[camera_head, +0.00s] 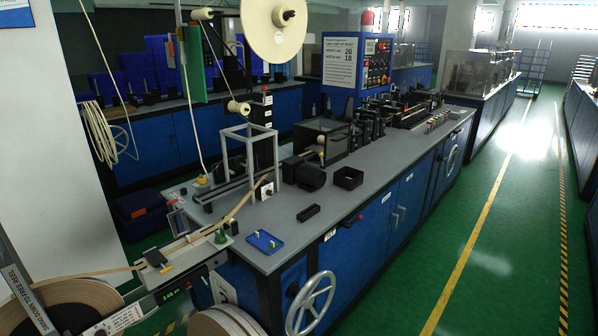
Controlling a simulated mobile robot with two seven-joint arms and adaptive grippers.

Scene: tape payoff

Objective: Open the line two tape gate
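Neither of my grippers shows in the head view. A grey bar (24,296) lettered "SWING DOWN TO FREE REEL" stands slanted across a tape reel (88,298) at the lower left. Tan tape (98,273) runs from this reel to a pale guide plate (196,250). A dark block with a small yellow part (156,259) sits on the plate's near end, over the tape. Beyond the plate the tape (240,207) rises toward a small white guide on the bench. I cannot tell which part is the line two tape gate or read any line number.
A green-lit display (178,293) is below the plate. A second reel (226,322) and a grey handwheel (311,303) stand at the bench's near end. The bench (350,212) carries a blue tray (264,241) and black boxes. Green floor (490,250) is clear on the right.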

